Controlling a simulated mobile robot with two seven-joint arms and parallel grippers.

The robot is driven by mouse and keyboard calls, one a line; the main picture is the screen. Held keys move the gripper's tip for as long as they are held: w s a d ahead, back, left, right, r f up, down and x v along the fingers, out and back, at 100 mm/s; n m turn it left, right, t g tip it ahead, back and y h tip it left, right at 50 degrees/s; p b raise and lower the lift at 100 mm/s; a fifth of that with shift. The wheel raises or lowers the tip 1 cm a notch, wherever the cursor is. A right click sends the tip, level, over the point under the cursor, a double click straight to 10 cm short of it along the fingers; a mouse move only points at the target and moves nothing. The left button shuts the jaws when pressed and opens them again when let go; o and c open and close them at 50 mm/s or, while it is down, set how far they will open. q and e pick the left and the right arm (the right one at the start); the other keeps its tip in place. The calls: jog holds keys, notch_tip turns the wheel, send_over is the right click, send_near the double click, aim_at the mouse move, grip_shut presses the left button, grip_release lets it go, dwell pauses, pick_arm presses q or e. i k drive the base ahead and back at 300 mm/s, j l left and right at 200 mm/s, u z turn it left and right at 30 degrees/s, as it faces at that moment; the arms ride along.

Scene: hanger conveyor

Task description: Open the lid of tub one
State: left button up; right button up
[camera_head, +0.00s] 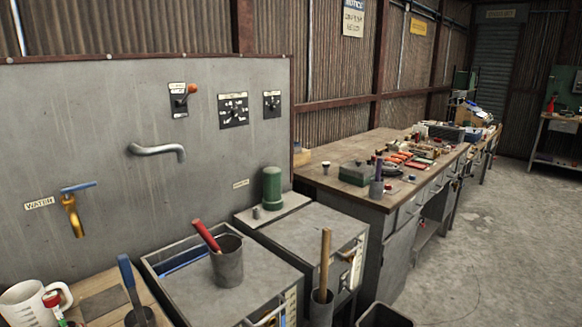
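Two grey metal box-shaped tubs stand below the grey wall panel. The nearer tub has a flat grey lid (190,291), with a narrow gap showing blue along its back left edge. A grey cup (227,265) holding a red-handled tool appears to stand on this lid. The second tub, to the right, has a flat grey top (310,232) and a handle on its front right side. I cannot read a number on either, so I cannot tell which is tub one. Neither of my grippers is in view.
A wooden-handled tool stands in a dark cup (322,309) in front of the tubs. A green cylinder (271,187) stands behind the second tub. A white jug (27,303) is at lower left. A cluttered workbench (345,181) stands right; open floor (490,250) lies beyond.

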aim_at(299, 232)
jog(key=i+l+z, duration=0.4)
jog(key=l, duration=0.35)
jog(key=i+l+z, duration=0.35)
jog(key=i+l, duration=0.2)
jog(key=i, duration=0.15)
